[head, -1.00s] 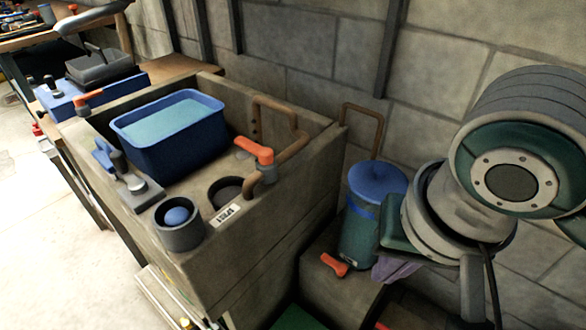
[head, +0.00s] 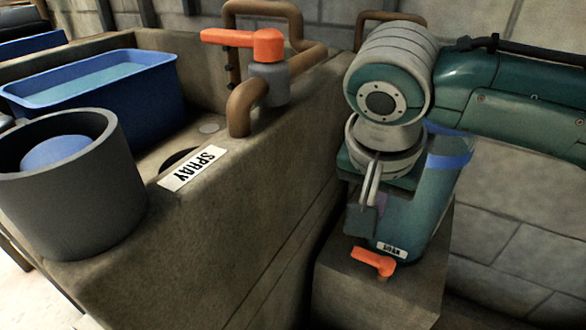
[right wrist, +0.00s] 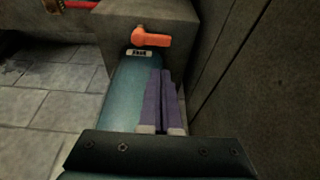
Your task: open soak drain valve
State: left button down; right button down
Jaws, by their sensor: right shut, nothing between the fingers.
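The small orange valve handle (head: 373,262) sits low on the grey block, just below a small white label (head: 391,250) that appears to read SOAK. It stands on the front side of the teal canister (head: 450,165). In the right wrist view the orange handle (right wrist: 152,38) lies crosswise beyond my fingertips. My right gripper (right wrist: 161,73) is shut and empty, its purple fingers side by side over the teal canister, apart from the handle. In the head view my right gripper (head: 381,203) is partly hidden by its own wrist. My left gripper is not in view.
The block wall is close behind.

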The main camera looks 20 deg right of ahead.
aim_at(373, 259)
jog(key=shift+s+d, duration=0.1)
jog(key=shift+s, duration=0.05)
jog(key=b+x, duration=0.6)
jog(key=x, duration=0.4)
jog(key=shift+r, duration=0.1)
